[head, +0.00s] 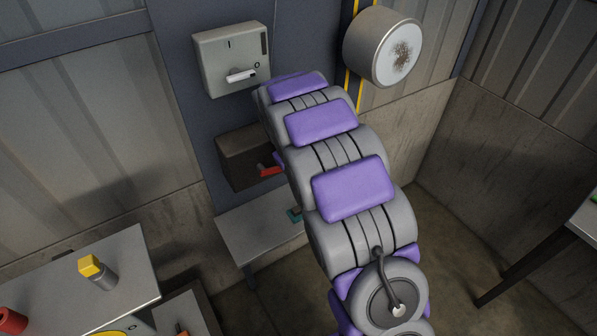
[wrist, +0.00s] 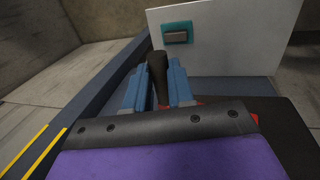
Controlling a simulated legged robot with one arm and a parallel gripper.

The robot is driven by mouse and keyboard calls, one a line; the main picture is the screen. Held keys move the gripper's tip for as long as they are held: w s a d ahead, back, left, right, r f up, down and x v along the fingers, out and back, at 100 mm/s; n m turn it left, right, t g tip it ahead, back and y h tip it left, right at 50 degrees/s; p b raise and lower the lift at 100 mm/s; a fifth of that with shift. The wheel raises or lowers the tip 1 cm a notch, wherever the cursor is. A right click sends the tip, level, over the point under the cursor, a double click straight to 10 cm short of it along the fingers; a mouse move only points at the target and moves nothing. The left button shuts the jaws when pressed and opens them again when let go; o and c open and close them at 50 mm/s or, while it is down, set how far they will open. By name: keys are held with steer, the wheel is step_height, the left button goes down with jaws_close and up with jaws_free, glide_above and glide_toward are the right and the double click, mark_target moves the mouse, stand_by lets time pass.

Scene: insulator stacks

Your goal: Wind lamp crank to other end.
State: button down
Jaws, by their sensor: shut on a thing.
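The lamp crank shows in the head view as a red arm (head: 270,171) at the front of a dark brown box on the wall; my arm hides part of it. In the wrist view its black knob (wrist: 157,72) stands between the blue fingers of my gripper (wrist: 156,84). The gripper is shut on this knob. A bit of red shows just below the fingers. My gripper is hidden behind my arm in the head view. The round lamp (head: 398,52), with a brown-speckled pale face, hangs on the wall at upper right and looks unlit.
A grey switch box (head: 232,60) with a white lever sits above the brown box (head: 240,160). A pale shelf (head: 250,238) below carries a teal-edged block (wrist: 177,33). A grey table (head: 120,265) with a yellow-topped cylinder (head: 97,272) stands at lower left.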

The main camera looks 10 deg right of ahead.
steer(key=c, duration=1.4)
jaws_free()
steer(key=o, duration=0.4)
steer(key=shift+a, duration=0.25)
steer(key=shift+o, duration=0.2)
steer(key=shift+r, duration=0.1)
steer(key=shift+r, duration=0.25)
steer(key=p+v, duration=0.2)
steer(key=v, duration=1.4)
steer(key=shift+a+r, duration=0.25)
